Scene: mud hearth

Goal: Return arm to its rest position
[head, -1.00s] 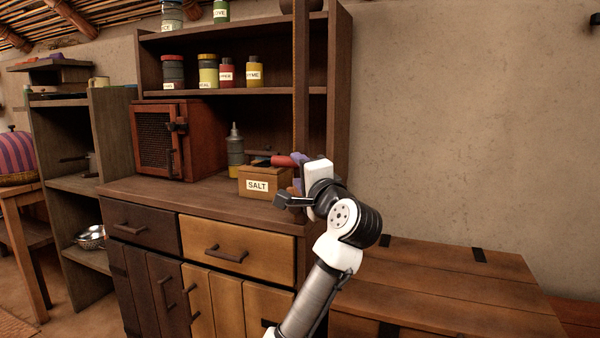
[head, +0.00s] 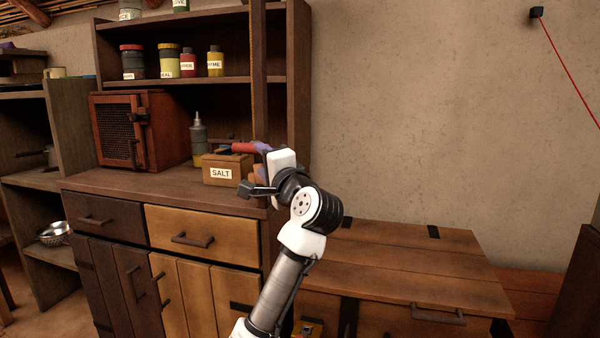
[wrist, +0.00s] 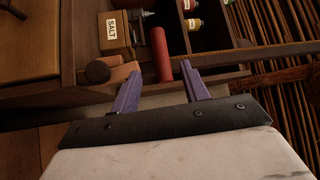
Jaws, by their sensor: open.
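My gripper (head: 264,160), with two purple fingers, is raised at the counter's right end, beside the wooden salt box (head: 228,170). In the wrist view my gripper (wrist: 158,74) has its fingers spread apart, with nothing clearly held between them. A red cylinder (wrist: 160,54) lies just beyond the fingertips in that view. It also shows as a red bar (head: 243,147) by the top of the salt box in the head view; I cannot tell whether it touches a finger. My arm is bent, its forearm rising from the bottom of the head view.
The counter (head: 130,184) carries a red mesh-door cabinet (head: 138,130) and a grey bottle (head: 198,134). The shelf (head: 170,83) above holds several labelled jars. A low wooden chest (head: 410,262) stands at the right.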

